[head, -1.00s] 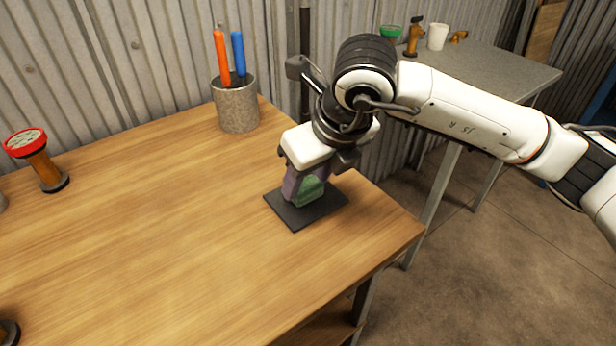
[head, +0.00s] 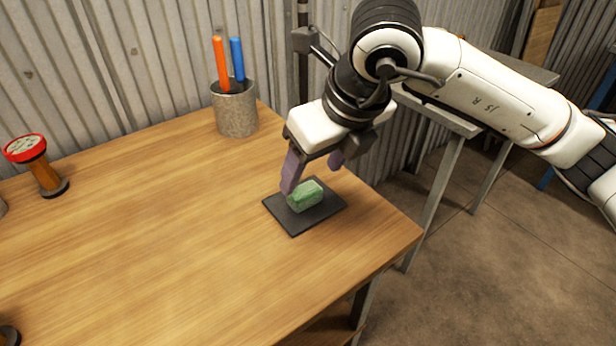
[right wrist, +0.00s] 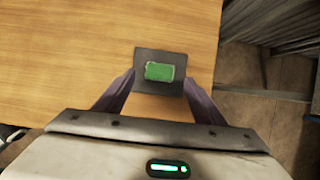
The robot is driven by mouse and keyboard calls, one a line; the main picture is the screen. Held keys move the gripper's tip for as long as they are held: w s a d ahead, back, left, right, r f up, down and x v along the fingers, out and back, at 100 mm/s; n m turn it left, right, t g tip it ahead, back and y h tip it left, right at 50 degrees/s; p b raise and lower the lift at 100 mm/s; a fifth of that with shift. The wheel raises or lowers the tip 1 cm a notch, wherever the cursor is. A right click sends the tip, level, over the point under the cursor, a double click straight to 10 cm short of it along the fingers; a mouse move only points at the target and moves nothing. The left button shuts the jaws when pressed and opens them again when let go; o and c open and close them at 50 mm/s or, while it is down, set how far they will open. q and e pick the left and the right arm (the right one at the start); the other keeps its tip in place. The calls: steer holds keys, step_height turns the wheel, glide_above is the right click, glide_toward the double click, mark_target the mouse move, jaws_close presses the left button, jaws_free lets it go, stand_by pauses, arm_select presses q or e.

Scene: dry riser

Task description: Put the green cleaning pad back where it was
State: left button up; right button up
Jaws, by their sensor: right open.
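The green cleaning pad (head: 306,195) lies on a dark square mat (head: 292,221) near the right edge of the wooden table. In the right wrist view the pad (right wrist: 160,72) rests within the mat (right wrist: 146,56), with a dark margin around it. My right gripper (head: 313,175) is open and empty, raised above and behind the pad. Its two purple fingers stand apart and do not touch the pad; in the right wrist view the fingers (right wrist: 158,95) show on either side below the mat. My left gripper is not in view.
A grey cup (head: 236,112) with an orange and a blue stick stands at the table's back. A red-topped brush-like object (head: 38,165) stands at the left. The middle of the wooden table (head: 150,240) is clear. A grey table (head: 440,112) stands behind my right arm.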

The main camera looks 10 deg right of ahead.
steer(key=v, duration=0.6)
steer(key=shift+r, duration=0.35)
steer(key=shift+s, duration=0.15)
